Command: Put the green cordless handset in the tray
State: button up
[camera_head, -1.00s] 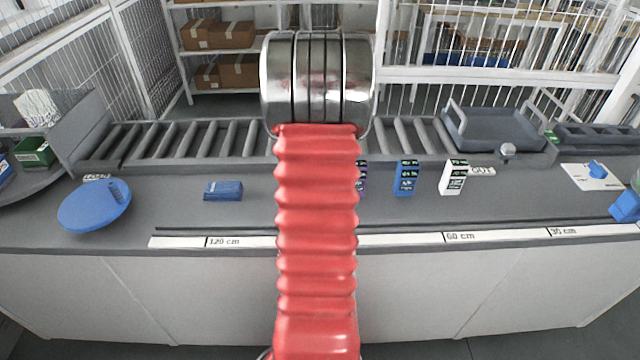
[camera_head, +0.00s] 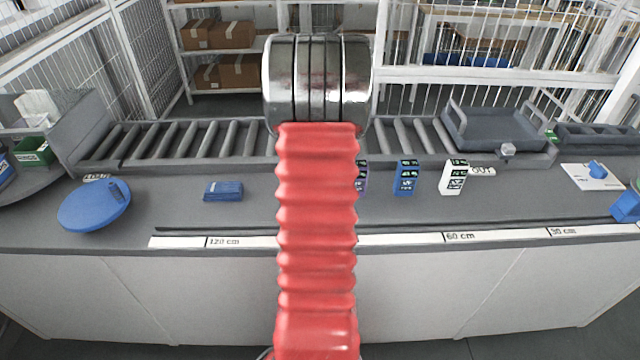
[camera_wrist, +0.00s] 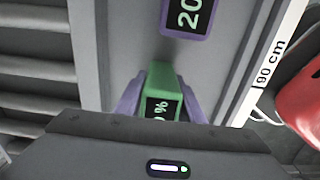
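In the wrist view a green handset (camera_wrist: 162,82) with a black display showing "%" is right in front of my gripper (camera_wrist: 160,118). Purple sides (camera_wrist: 128,104) flank it left and right; I cannot tell whether these belong to a holder. In the head view my red arm hides the gripper and the green handset. The grey tray (camera_head: 462,136) with raised handles sits on the roller conveyor at the right.
A purple unit marked "20" (camera_wrist: 189,18) is close beyond the handset. A blue unit (camera_head: 406,178) and a white unit (camera_head: 453,178) stand right of my arm. A blue box (camera_head: 223,191) and blue round dish (camera_head: 93,207) lie left. The counter between them is clear.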

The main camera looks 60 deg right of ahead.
grip_shut()
jog(key=shift+r, duration=0.15)
notch_tip(320, 180, up, 10)
jog(key=shift+f, duration=0.1)
dwell(0.6)
dwell(0.4)
